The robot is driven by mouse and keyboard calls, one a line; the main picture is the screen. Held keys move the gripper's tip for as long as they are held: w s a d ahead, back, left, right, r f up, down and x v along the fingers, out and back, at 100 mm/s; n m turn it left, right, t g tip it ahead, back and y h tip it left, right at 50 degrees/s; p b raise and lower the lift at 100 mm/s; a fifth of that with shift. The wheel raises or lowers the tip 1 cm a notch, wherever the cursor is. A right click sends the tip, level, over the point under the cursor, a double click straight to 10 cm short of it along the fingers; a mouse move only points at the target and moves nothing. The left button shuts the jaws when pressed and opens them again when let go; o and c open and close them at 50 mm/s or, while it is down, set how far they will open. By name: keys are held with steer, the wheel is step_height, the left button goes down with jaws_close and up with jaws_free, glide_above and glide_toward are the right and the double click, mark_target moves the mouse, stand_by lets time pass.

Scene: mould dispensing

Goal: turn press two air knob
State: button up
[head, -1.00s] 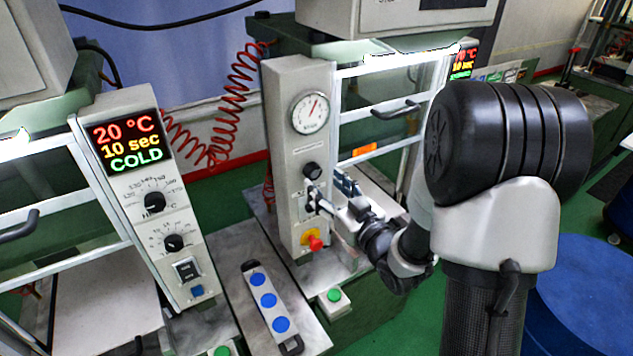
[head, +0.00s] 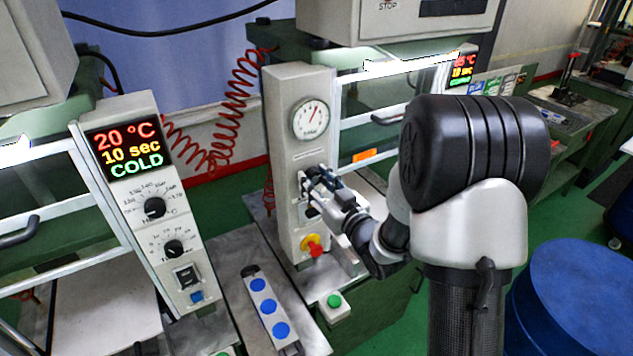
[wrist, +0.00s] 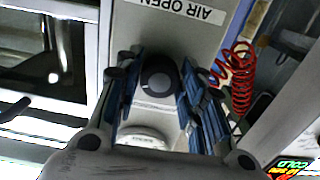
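The black round air knob (wrist: 158,76) sits on the grey press panel (head: 283,125), below the pressure gauge (head: 311,119). In the wrist view it lies between the two blue-padded fingers of my gripper (wrist: 160,88), with one finger on each side. The fingers look apart, with narrow gaps beside the knob; contact is not clear. An "AIR OPEN" label (wrist: 180,10) shows upside down beyond the knob.
A red-and-yellow emergency stop (head: 314,246) is below my gripper on the same panel. A green button box (head: 334,305) and a strip with blue buttons (head: 264,307) stand lower. A coiled red hose (head: 222,130) hangs left of the panel.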

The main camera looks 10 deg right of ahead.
steer(key=c, duration=0.5)
steer(key=shift+m, duration=0.3)
steer(key=shift+m+b, duration=0.8)
steer(key=shift+m, duration=1.7)
steer(key=o, duration=1)
steer(key=shift+o, duration=0.2)
